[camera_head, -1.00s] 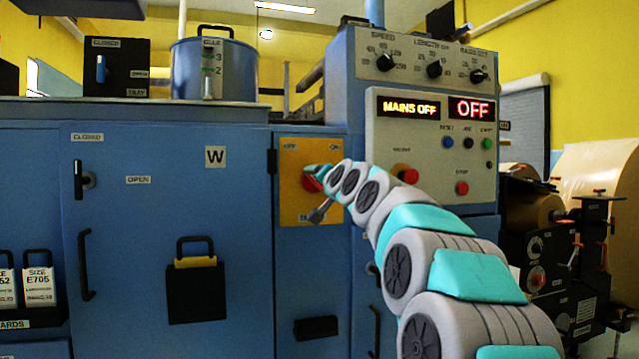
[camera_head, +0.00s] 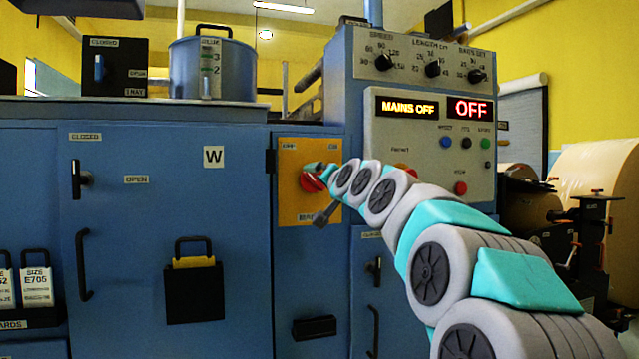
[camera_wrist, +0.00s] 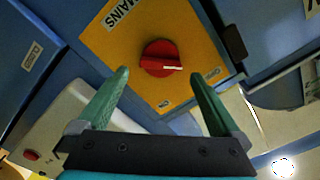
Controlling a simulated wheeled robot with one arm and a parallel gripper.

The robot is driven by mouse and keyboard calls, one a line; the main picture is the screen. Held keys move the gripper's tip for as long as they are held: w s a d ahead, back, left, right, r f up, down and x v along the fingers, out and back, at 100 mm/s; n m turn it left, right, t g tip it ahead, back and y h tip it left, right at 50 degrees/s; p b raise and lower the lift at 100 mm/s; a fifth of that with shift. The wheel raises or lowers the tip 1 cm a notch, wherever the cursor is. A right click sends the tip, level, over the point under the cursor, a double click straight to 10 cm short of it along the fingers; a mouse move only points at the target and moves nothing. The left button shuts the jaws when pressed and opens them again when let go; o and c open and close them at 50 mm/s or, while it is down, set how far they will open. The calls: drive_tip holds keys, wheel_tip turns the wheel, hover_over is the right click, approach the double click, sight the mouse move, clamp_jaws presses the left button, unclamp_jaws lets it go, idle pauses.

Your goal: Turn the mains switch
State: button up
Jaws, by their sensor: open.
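The mains switch (camera_wrist: 161,58) is a red round knob with a pale pointer line, on a yellow plate (camera_wrist: 112,44) lettered MAINS. In the head view the red knob (camera_head: 312,182) shows partly behind my gripper on the yellow plate (camera_head: 292,212). My gripper (camera_wrist: 158,84) is open, its two green fingers apart and pointing toward the plate, with the knob beyond and between the tips. Nothing is between the fingers. The display (camera_head: 408,107) reads MAINS OFF, and a red display (camera_head: 470,108) beside it reads OFF.
My arm comes in from the lower right. A control panel (camera_head: 430,150) with buttons stands right of the yellow plate. Blue cabinet doors (camera_head: 130,230) with handles lie left of it. A dark hinge-like block (camera_wrist: 232,42) sits beside the plate in the wrist view.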

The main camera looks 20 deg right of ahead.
drive_tip(key=s, duration=0.4)
drive_tip(key=s+a+f+n+g+y+p, duration=0.1)
drive_tip(key=s+a+f+n+g+p, duration=0.2)
drive_tip(key=s+a+f, duration=0.65)
drive_tip(key=s+a+f+n+g+y, duration=0.1)
drive_tip(key=s+a+f+n+g, duration=0.4)
drive_tip(key=f, duration=0.9)
drive_tip(key=s+d+f+g+p, duration=0.1)
drive_tip(key=s+f+g, duration=0.3)
drive_tip(key=s, duration=0.7)
drive_tip(key=s+d+f+g+h+p, duration=0.1)
drive_tip(key=s+f+g, duration=0.3)
drive_tip(key=s+f, duration=0.5)
drive_tip(key=s+d+f+g+h+p, duration=0.1)
drive_tip(key=s+f, duration=0.5)
drive_tip(key=s, duration=0.7)
drive_tip(key=d+g, duration=0.1)
drive_tip(key=g, duration=0.1)
drive_tip(key=shift+s+f+n+g, duration=0.15)
drive_tip(key=shift+f+n+g, duration=0.15)
drive_tip(key=shift+n+g, duration=0.1)
